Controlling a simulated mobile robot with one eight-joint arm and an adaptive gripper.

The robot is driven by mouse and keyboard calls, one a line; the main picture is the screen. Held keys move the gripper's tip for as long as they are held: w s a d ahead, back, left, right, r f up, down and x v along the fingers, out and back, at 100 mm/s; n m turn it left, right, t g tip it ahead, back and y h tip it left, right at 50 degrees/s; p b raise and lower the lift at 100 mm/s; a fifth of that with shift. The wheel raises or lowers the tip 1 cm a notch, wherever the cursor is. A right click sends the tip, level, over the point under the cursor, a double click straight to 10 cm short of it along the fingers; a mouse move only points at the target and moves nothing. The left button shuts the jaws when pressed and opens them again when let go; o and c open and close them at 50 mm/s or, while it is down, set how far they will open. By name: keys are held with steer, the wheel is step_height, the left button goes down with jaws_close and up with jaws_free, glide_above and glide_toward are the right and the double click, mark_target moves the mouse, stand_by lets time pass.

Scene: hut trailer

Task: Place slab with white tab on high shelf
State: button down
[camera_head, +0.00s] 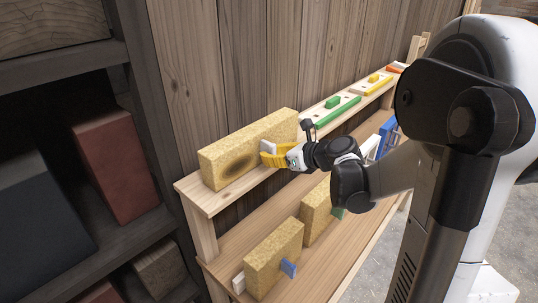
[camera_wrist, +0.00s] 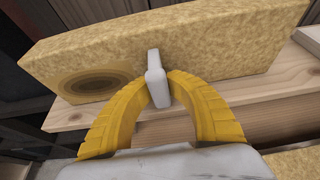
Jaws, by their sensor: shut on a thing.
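A long tan speckled slab (camera_head: 247,147) with a dark oval patch stands upright on the upper shelf (camera_head: 198,204), near its left end. In the wrist view the slab (camera_wrist: 200,50) spans the frame, and a white tab (camera_wrist: 157,78) sticks out of its front face. My gripper (camera_wrist: 157,92) has its two yellow fingers closed on the white tab from both sides. In the head view my gripper (camera_head: 272,155) is at the slab's front face. The slab appears to be on or just above the shelf board (camera_wrist: 235,105); exact contact is hard to tell.
To the right on the upper shelf are a board with green blocks (camera_head: 331,110) and one with yellow blocks (camera_head: 373,84). The lower shelf holds a tan slab with a blue tab (camera_head: 274,259) and another tan slab (camera_head: 316,209). A dark rack (camera_head: 130,215) stands left.

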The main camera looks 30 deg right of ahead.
steer(key=shift+f, duration=0.15)
steer(key=c, duration=1.4)
jaws_free()
